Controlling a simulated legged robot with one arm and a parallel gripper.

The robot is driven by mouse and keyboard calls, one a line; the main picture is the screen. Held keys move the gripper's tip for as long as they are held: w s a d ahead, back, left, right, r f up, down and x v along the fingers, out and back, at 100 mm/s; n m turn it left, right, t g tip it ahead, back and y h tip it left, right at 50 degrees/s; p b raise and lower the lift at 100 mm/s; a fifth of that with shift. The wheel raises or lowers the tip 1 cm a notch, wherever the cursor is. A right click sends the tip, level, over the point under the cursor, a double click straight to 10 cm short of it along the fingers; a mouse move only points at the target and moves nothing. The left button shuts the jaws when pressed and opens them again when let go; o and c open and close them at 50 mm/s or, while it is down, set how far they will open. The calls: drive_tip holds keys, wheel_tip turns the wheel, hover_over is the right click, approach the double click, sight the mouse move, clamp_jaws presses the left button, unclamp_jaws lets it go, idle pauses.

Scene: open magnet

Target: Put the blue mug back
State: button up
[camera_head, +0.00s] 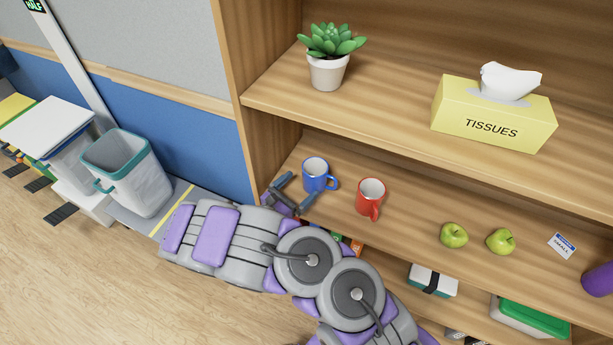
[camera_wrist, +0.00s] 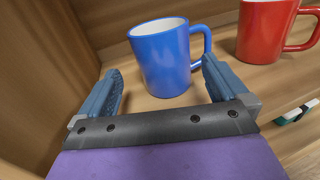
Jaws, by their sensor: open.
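The blue mug (camera_head: 315,176) stands upright on the middle shelf (camera_head: 408,205), near the shelf unit's left side wall. Its handle points right. In the wrist view the blue mug (camera_wrist: 162,60) is just ahead of my gripper, roughly between the lines of the two fingers. My gripper (camera_head: 292,190) is open and empty at the shelf's front edge, with fingers apart in the wrist view (camera_wrist: 160,92). The right finger is close to the mug's handle side; I cannot tell whether they touch.
A red mug (camera_head: 370,197) stands right of the blue mug. A potted succulent (camera_head: 327,68) and tissue box (camera_head: 492,110) are on the shelf above. A bin (camera_head: 128,172) stands left.

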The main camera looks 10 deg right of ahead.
drive_tip(key=v, duration=0.3)
drive_tip(key=shift+s+a+p, duration=0.3)
drive_tip(key=s+d+r+m+g, duration=0.6)
drive_tip(key=d+r+m+g, duration=0.1)
drive_tip(key=d+r+m, duration=0.15)
drive_tip(key=s+d+r+m+g, duration=0.6)
drive_tip(key=s+d+r+m, duration=0.1)
drive_tip(key=d+r, duration=0.2)
drive_tip(key=s+r+m+g+y, duration=0.25)
drive_tip(key=s+m+y, duration=0.4)
drive_tip(key=s, duration=0.55)
drive_tip(key=s+a+r+m+t+y, duration=0.2)
drive_tip(key=s+a+m+t+y, duration=0.1)
drive_tip(key=s+a+y, duration=0.5)
drive_tip(key=shift+s+a+r, duration=0.2)
drive_tip(key=shift+s+a, duration=0.3)
drive_tip(key=shift+s, duration=0.65)
